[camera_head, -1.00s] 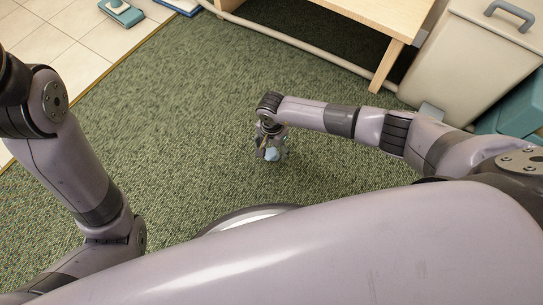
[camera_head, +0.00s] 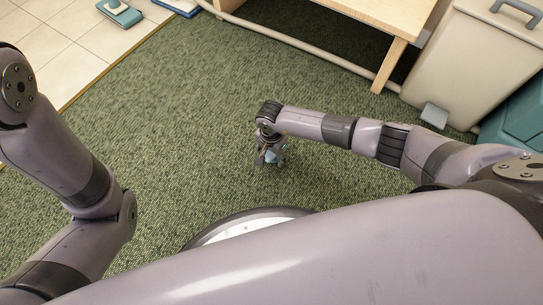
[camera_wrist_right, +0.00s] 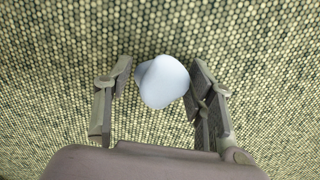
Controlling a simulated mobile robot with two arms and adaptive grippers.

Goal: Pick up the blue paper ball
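The blue paper ball (camera_head: 271,157) is pale blue and lies on the green carpet, partly hidden by my right gripper. In the right wrist view the ball (camera_wrist_right: 163,82) sits between the two fingertips, with a narrow gap at the left finger and a smaller one, if any, at the right. My right gripper (camera_head: 270,160) points down over the ball with its fingers apart on either side; it also shows in the right wrist view (camera_wrist_right: 160,80). My left arm is at the left of the head view, but its gripper is out of view.
A wooden table (camera_head: 376,14) stands at the top, with a pipe (camera_head: 290,42) along the floor by it. A beige bin (camera_head: 466,62) and a teal container (camera_head: 512,108) stand at the right. Pale tiles (camera_head: 62,40) lie at top left. The carpet (camera_head: 175,120) around the ball is clear.

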